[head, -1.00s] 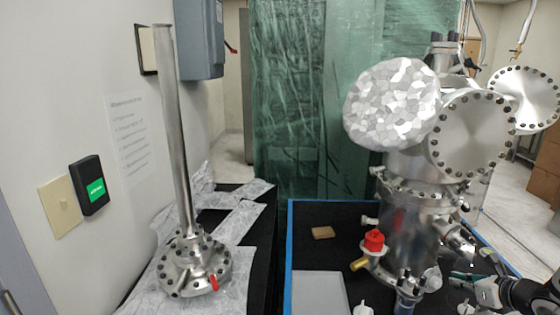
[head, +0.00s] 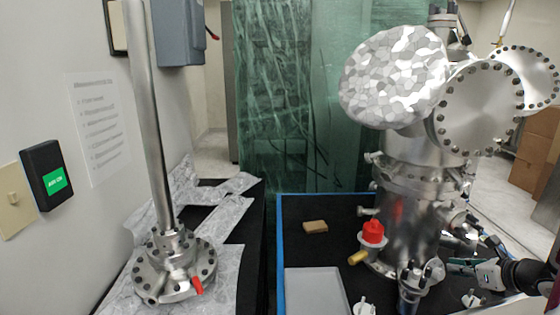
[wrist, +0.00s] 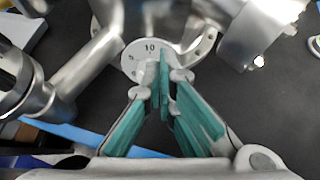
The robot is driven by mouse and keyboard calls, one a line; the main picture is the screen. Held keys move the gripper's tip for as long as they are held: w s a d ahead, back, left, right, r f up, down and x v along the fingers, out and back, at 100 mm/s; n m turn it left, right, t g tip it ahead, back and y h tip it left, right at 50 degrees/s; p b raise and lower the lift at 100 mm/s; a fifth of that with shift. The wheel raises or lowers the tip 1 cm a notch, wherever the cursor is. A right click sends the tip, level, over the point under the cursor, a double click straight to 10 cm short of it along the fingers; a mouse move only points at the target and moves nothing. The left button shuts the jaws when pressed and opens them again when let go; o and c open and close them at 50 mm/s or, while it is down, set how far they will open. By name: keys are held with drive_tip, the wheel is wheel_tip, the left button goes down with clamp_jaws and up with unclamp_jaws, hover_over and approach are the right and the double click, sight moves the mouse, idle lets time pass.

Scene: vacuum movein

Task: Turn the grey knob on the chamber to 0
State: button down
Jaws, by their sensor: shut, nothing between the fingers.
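The steel chamber (head: 408,215) stands at the right in the head view. The dial's lower part and the grey knob are largely hidden behind my fingers, so I cannot tell the knob's exact setting. My gripper (wrist: 164,80) is shut and empty, its teal fingertips in front of the dial. I cannot tell whether they touch the knob. In the head view my gripper (head: 466,266) is at the lower right, beside the chamber's lower part.
A red-capped valve (head: 372,232) juts from the chamber's left side. A brown block (head: 315,227) and a grey tray (head: 315,290) lie on the black blue-edged surface. A flanged column (head: 152,120) stands at the left. Metal pipes (wrist: 80,72) crowd the wrist view's left.

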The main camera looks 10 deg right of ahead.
drive_tip(key=shift+r+b+x, duration=0.25)
drive_tip(key=shift+b+x, duration=0.5)
drive_tip(key=shift+x, duration=0.5)
drive_tip(key=shift+w, duration=0.15)
drive_tip(key=shift+w+a+b, duration=0.15)
drive_tip(key=shift+a+b, duration=0.75)
drive_tip(key=shift+a, duration=0.05)
drive_tip(key=shift+a+f+b, duration=0.25)
drive_tip(key=shift+a+b, duration=0.5)
drive_tip(key=shift+b, duration=0.1)
drive_tip(key=shift+r, duration=0.45)
drive_tip(key=p, duration=0.2)
approach(432, 264)
drive_tip(key=shift+s+a+f, duration=0.35)
drive_tip(key=shift+a, duration=0.1)
